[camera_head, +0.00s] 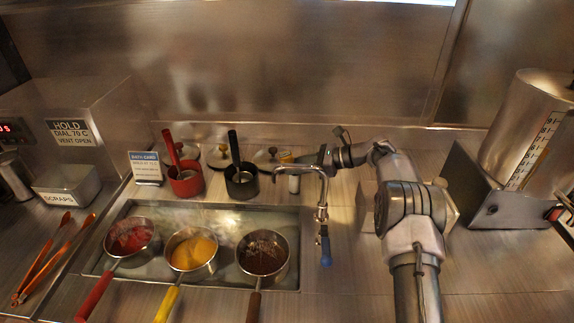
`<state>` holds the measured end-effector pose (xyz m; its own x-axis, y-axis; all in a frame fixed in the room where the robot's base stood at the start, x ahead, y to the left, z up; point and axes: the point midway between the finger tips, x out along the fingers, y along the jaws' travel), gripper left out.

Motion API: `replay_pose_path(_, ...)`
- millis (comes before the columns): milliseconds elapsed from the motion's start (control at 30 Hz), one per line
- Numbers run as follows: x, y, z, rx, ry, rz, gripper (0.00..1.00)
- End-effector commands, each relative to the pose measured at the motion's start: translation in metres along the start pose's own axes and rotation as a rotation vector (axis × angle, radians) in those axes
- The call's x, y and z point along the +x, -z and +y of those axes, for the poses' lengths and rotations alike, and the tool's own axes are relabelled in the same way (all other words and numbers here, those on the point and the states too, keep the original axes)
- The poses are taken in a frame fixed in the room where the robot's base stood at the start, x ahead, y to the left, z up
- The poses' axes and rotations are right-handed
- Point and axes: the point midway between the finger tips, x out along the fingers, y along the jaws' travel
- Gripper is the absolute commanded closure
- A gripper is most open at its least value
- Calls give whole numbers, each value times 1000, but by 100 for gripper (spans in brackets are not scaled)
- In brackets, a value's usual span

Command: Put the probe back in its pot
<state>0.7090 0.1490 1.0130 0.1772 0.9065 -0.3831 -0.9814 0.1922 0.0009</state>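My gripper (325,160) is at the end of my arm, left of the wrist, above the back of the counter. Its fingers are small and partly hidden behind a metal pipe, so I cannot tell whether they are open or shut. A small pale pot (293,184) stands at the back of the counter, left of and below my gripper. I cannot tell whether this piece is the probe. I cannot make out the probe clearly anywhere else.
The bent metal pipe (322,196) with a blue handle (325,246) stands in front of my gripper. Left are a red pot (187,183), a black pot (241,185) and a bath (215,216) holding three long-handled pans. A scaled metal container (523,130) stands right.

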Motion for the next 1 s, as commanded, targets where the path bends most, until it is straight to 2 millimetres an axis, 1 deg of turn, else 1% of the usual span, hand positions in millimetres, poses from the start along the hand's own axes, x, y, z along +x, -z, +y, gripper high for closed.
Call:
replay_pose_path(33, -15, -7, 0, 1, 2, 0, 72)
replay_pose_path(67, -23, -8, -1, 1, 2, 0, 72)
replay_pose_path(167, -48, -7, -1, 0, 3, 0, 72)
replay_pose_path(300, -88, -6, -1, 0, 3, 0, 72)
replay_pose_path(400, -113, -6, -1, 0, 2, 1, 72)
replay_pose_path(533, -134, -5, 0, -1, 0, 0, 72)
replay_pose_path(600, -139, -4, 0, -1, 0, 0, 72)
replay_pose_path(733, -143, -5, 0, -6, -1, 4, 72)
replay_pose_path(767, -143, -9, 1, -16, -1, 13, 72)
replay_pose_path(867, -149, -44, 15, -113, -5, 95, 72)
replay_pose_path(900, -154, -66, 28, -179, -9, 151, 72)
replay_pose_path(967, -162, -98, 56, -300, -20, 250, 72)
replay_pose_path(1000, -168, -118, 80, -389, -31, 319, 72)
